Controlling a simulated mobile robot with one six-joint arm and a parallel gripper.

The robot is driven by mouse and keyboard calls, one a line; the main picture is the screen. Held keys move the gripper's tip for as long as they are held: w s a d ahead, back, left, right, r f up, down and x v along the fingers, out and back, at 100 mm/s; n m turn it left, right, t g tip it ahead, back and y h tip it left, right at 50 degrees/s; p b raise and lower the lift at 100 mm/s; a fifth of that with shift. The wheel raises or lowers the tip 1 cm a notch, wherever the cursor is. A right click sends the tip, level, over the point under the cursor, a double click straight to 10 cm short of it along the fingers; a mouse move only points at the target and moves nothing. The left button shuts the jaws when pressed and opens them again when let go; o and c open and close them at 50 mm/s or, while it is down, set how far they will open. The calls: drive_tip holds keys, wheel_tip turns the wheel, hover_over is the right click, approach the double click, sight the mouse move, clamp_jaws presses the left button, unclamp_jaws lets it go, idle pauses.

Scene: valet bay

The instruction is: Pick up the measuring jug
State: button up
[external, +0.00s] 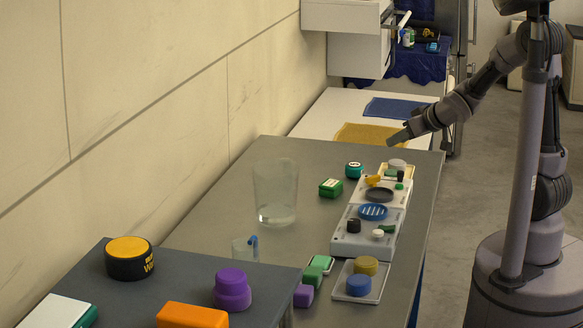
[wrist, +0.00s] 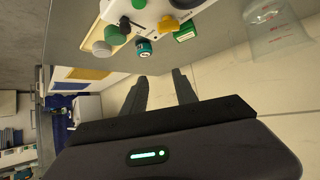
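The measuring jug (external: 275,190) is a tall clear vessel standing upright on the grey table, left of the trays. In the wrist view it shows at the top right edge (wrist: 272,32), partly cut off, with faint red marks. My gripper (external: 392,141) is above the far right part of the table, well away from the jug. In the wrist view its two dark fingers (wrist: 160,76) are apart with nothing between them.
Pale trays (external: 350,241) with small coloured items line the table's right side. A green box (external: 330,188) and a teal round item (external: 354,170) lie between jug and gripper. A small clear cup (external: 242,250) stands nearer. The wall is on the left.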

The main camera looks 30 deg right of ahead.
drive_tip(key=w+a+f+n+y, duration=0.2)
drive_tip(key=w+a+f, duration=0.1)
drive_tip(key=a, duration=0.4)
drive_tip(key=w+a+f+n+y, duration=0.2)
drive_tip(key=w+a+f+y, duration=0.1)
drive_tip(key=a, duration=0.4)
drive_tip(key=w+a+f+n+y, duration=0.2)
drive_tip(key=w+a+f, duration=0.1)
drive_tip(key=a, duration=0.4)
drive_tip(key=shift+w+a+f, duration=0.25)
drive_tip(key=shift+w+f, duration=0.1)
drive_tip(key=shift+w, duration=0.4)
drive_tip(key=shift+g, duration=0.3)
drive_tip(key=x, duration=0.2)
drive_tip(key=r+b+x, duration=0.1)
drive_tip(key=x, duration=0.1)
drive_tip(key=b+x, duration=0.1)
drive_tip(key=x, duration=0.1)
drive_tip(key=shift+w+a+r, duration=0.1)
drive_tip(key=shift+w, duration=0.4)
drive_tip(key=shift+r, duration=0.15)
clamp_jaws()
